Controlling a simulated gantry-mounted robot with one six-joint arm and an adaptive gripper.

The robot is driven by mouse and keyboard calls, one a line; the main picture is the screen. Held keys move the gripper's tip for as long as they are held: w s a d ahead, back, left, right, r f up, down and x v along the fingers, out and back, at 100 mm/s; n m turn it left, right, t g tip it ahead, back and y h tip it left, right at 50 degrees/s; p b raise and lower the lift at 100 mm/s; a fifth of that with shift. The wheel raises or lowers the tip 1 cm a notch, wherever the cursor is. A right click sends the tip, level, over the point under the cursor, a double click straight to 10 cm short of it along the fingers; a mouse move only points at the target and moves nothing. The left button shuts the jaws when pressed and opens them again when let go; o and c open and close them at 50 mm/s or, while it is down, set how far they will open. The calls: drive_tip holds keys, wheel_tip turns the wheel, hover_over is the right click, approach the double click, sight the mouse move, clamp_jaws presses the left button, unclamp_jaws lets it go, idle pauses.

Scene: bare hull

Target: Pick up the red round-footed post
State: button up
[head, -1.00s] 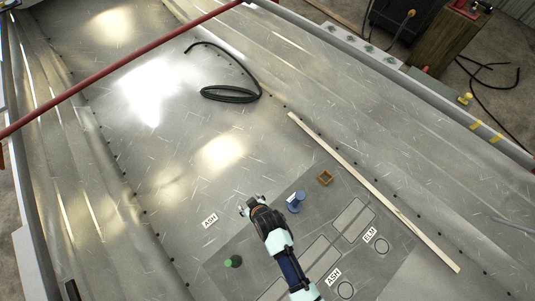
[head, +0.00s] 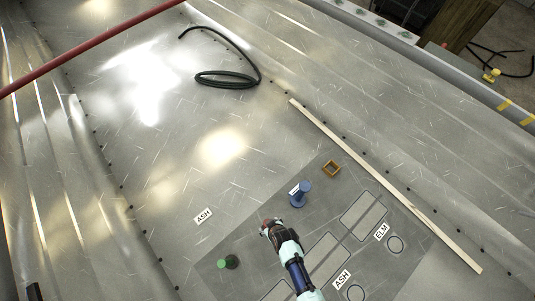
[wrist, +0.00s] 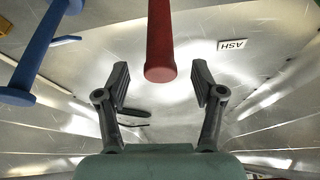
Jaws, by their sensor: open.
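The red post (wrist: 160,45) shows in the wrist view as a smooth red shaft. It runs down from the top edge to a rounded end between the two fingers; its foot is out of view. My gripper (wrist: 160,68) is open, with one finger on each side of the shaft's end and a visible gap to both. In the head view, my gripper (head: 267,224) is over the dark grey panel, with a small reddish patch at its tip. My gripper and arm hide most of the post there.
A blue post (head: 299,194) stands to the right of my gripper; it also shows in the wrist view (wrist: 38,45). A green-and-dark round piece (head: 228,262) is left of my arm. A pale strip (head: 385,185) borders the right.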

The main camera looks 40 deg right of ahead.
drive_tip(key=b+x, duration=0.2)
drive_tip(key=x, duration=0.2)
drive_tip(key=shift+w+f+b, duration=0.15)
drive_tip(key=shift+b, duration=0.25)
clamp_jaws()
